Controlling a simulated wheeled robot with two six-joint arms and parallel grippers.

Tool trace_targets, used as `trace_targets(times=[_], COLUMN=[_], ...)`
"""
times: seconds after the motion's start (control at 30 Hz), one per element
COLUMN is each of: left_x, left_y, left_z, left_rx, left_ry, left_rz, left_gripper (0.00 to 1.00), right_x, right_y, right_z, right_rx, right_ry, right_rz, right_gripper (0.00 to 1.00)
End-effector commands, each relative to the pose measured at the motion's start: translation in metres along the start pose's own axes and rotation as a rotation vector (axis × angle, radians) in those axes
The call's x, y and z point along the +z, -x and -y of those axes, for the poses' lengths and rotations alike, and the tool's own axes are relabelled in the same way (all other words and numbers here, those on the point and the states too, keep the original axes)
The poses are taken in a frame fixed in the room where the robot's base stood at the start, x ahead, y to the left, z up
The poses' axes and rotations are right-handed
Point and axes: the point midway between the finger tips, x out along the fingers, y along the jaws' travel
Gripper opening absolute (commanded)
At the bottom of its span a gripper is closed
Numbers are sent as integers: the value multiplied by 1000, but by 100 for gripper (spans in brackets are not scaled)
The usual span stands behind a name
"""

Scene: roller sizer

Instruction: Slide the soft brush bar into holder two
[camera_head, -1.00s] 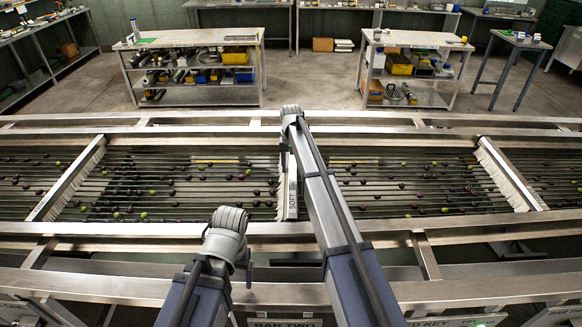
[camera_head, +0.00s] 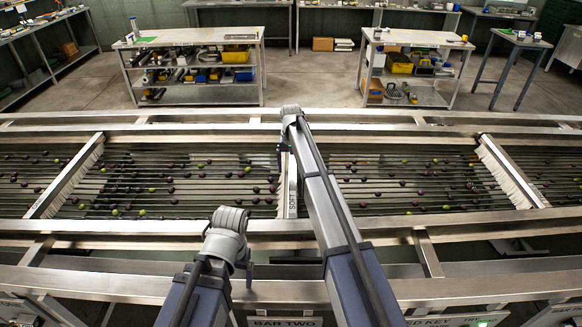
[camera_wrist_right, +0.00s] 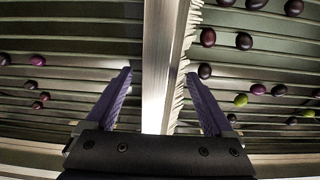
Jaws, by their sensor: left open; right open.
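The soft brush bar (camera_head: 292,205) is a pale bar marked SOFT, lying front to back across the roller bed in the middle of the head view. My right arm partly hides it. In the right wrist view, the bar (camera_wrist_right: 158,70) runs between the two purple fingers of my right gripper (camera_wrist_right: 160,95), bristles on its right side. The fingers are open, with a gap to the bar on each side. My left gripper (camera_head: 241,272) hangs open and empty over the front rails. A label reading BAR TWO (camera_head: 284,322) shows at the bottom edge.
Other brush bars cross the bed at left (camera_head: 66,182) and right (camera_head: 511,172). Dark and green olives lie scattered on the rollers. A long metal front rail (camera_head: 130,287) runs nearest me. Two workbenches (camera_head: 190,37) (camera_head: 418,38) stand beyond the machine.

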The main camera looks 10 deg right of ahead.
Motion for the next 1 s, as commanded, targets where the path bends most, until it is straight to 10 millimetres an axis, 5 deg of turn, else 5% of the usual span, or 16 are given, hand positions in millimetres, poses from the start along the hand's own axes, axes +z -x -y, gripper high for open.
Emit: trace_targets(times=[0.37,1.0], left_x=[0,4], left_y=[6,76], left_z=[1,7], left_rx=[-1,2], left_ry=[-6,9], left_rz=[0,0], left_gripper=[87,87], right_x=[0,0], right_y=[6,77], right_z=[0,0], right_rx=[0,0], right_ry=[0,0], right_rz=[0,0], right_gripper=[87,87])
